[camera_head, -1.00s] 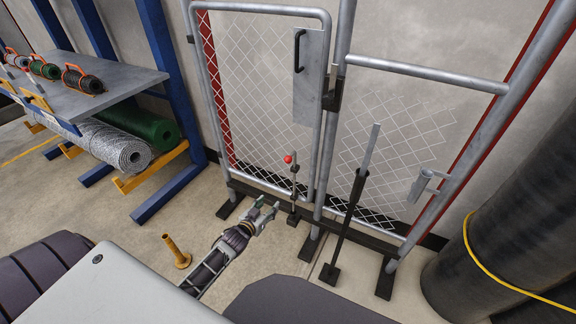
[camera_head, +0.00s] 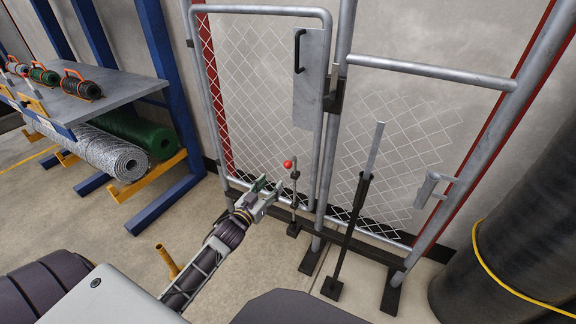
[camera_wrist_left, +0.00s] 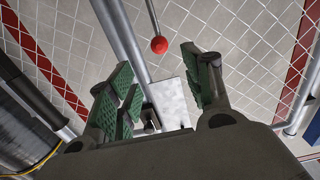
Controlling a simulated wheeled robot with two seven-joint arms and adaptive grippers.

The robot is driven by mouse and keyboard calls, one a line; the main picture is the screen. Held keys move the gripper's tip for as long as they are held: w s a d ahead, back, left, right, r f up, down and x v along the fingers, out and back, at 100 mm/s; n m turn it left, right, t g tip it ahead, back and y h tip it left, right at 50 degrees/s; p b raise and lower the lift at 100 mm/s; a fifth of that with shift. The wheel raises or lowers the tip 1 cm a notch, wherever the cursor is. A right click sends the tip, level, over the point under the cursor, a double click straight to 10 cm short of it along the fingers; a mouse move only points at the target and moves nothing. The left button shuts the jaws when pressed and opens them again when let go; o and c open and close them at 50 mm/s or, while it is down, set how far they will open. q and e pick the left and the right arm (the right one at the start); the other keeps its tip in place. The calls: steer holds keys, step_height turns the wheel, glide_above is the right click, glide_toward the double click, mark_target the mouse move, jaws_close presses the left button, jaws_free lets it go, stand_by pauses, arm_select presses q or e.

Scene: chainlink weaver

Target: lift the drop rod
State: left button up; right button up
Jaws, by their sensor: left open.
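The drop rod (camera_head: 294,190) is a thin upright rod with a red ball knob (camera_head: 288,164), low on the left mesh gate panel. My left gripper (camera_head: 271,188) is open and empty, just left of the rod and slightly below the knob. A visible gap separates its fingers from the knob. In the left wrist view the red knob (camera_wrist_left: 159,45) appears between the two green-padded fingers of the left gripper (camera_wrist_left: 160,68), beyond their tips. The rod's foot (camera_head: 293,229) is on or near the floor; contact is unclear. My right gripper is not in view.
The gate panel carries a grey plate with a black handle (camera_head: 298,52). A dark stand with a grey bar (camera_head: 351,225) leans right of the drop rod. A blue rack with mesh rolls (camera_head: 110,154) stands left, near a yellow post (camera_head: 167,261).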

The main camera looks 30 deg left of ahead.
arm_select(q)
steer(key=shift+w, duration=0.1)
glide_toward(286, 167)
steer(key=w, duration=0.2)
steer(key=shift+w+b, duration=0.7)
steer(key=shift+w, duration=0.7)
steer(key=shift+w+d+r+b, duration=0.15)
steer(key=shift+w+b, duration=0.2)
steer(key=shift+w, duration=1.5)
steer(key=shift+w+b, duration=0.35)
steer(key=shift+w, duration=1.25)
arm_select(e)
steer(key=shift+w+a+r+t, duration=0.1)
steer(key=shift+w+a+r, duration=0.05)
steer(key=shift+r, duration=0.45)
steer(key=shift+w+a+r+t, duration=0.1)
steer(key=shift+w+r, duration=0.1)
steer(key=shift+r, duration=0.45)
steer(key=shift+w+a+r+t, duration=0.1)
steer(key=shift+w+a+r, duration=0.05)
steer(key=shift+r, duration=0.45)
arm_select(q)
steer(key=shift+c, duration=0.2)
jaws_close()
